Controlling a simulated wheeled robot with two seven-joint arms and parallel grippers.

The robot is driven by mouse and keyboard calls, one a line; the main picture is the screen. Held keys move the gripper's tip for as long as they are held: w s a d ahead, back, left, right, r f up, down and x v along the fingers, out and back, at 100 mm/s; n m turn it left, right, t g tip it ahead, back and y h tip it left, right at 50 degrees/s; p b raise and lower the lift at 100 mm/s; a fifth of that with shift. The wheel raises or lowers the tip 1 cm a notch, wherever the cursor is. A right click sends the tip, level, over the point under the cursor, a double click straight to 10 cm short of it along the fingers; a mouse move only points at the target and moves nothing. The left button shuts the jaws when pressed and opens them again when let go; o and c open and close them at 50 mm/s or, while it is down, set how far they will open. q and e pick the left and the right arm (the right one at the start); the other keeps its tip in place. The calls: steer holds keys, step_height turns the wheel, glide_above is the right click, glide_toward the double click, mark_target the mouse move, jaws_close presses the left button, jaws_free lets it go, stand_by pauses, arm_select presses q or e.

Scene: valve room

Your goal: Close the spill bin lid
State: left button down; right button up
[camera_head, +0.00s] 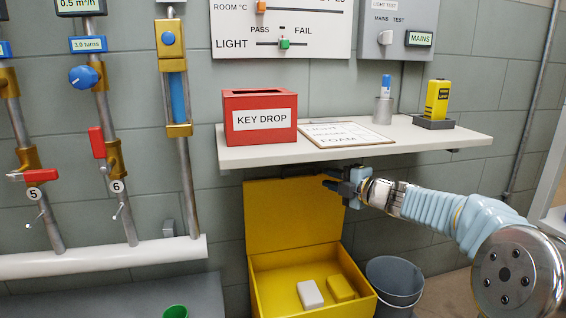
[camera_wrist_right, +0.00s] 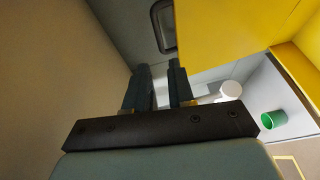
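The yellow spill bin (camera_head: 262,293) stands on the floor under the shelf. Its yellow lid (camera_head: 285,215) is up, leaning back near the wall, so the bin is open. A white block (camera_head: 310,294) and a yellow block (camera_head: 340,288) lie inside. My right gripper (camera_head: 330,178) is at the lid's upper right edge, just below the shelf. In the right wrist view its two dark fingers (camera_wrist_right: 160,75) are apart with nothing between them, and the lid (camera_wrist_right: 225,30) lies beyond and to their right. Contact with the lid cannot be told. My left gripper is out of view.
The shelf (camera_head: 460,139) is close above my right gripper and bears a red key drop box (camera_head: 260,118), a clipboard (camera_head: 345,135) and a yellow device (camera_head: 437,98). Valve pipes (camera_head: 110,150) are on the left.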

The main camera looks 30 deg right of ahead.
mark_target(298, 168)
steer(key=w, duration=0.4)
steer(key=w+a+f, duration=0.1)
steer(key=w, duration=0.4)
steer(key=w+a, duration=0.1)
steer(key=w, duration=0.4)
steer(key=shift+a+f+b, duration=0.15)
steer(key=shift+f+b, duration=0.1)
steer(key=shift+b, duration=0.1)
jaws_close()
